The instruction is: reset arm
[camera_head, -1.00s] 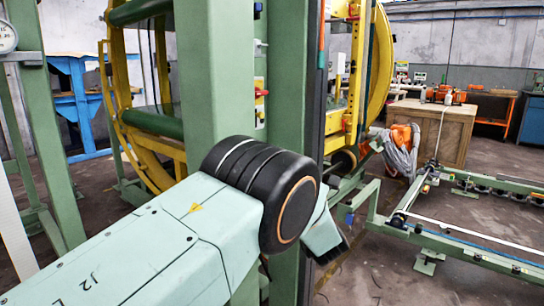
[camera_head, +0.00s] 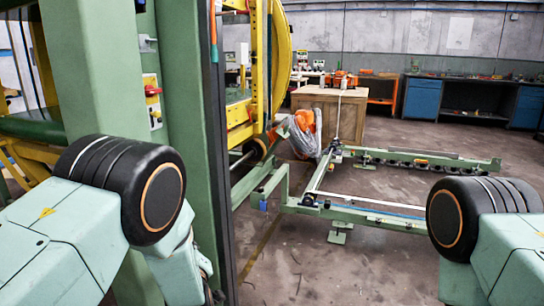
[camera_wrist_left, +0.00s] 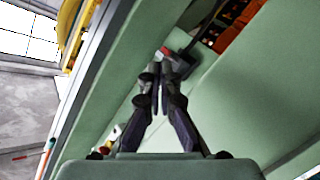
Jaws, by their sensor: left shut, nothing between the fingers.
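In the left wrist view my left gripper (camera_wrist_left: 160,75) is shut and empty, its two dark fingers meeting at the tips. It is in front of green steel beams, with a small grey and red part just beyond the fingertips; I cannot tell whether they touch. In the head view my left arm comes in from the left, with its pale green links and black joint in front of the green column (camera_head: 97,85). Its gripper is hidden there. My right arm shows at the right edge, but its gripper is out of view.
The green column and yellow ring frame (camera_head: 262,70) stand close to my left arm. A low green rail frame (camera_head: 365,215) lies across the middle. A wooden crate (camera_head: 330,110), an orange bundle (camera_head: 300,135) and blue cabinets (camera_head: 422,98) are farther back.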

